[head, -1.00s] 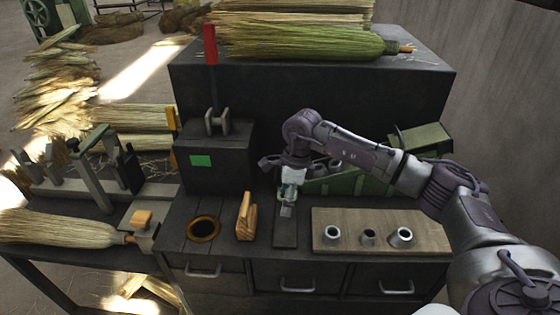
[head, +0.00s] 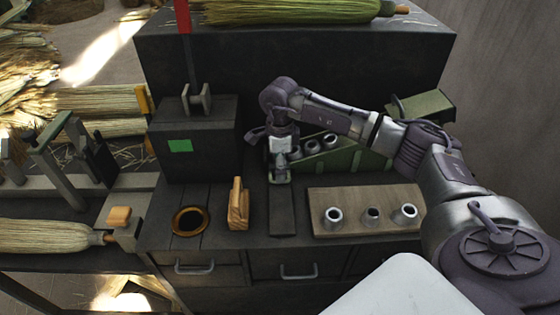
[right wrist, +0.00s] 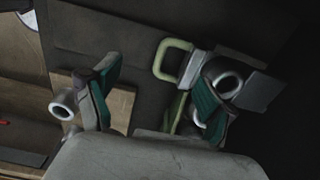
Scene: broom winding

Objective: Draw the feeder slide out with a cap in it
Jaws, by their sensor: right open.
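My right gripper (head: 281,174) points down at the left, lower end of the green feeder chute (head: 345,157), above the back of a dark track (head: 283,210). In the right wrist view its two teal-lined fingers (right wrist: 155,95) stand apart with nothing clearly gripped between them. A green loop handle (right wrist: 170,59) on a grey piece, seemingly the feeder slide (right wrist: 192,69), shows between and beyond the fingers. A metal cap (right wrist: 228,85) is by the right finger, partly hidden; I cannot tell if it sits in the slide. More caps (head: 329,141) lie in the chute. My left gripper is out of view.
A wooden board (head: 352,197) with three caps lies right of the track. A broom (head: 45,234) lies at far left.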

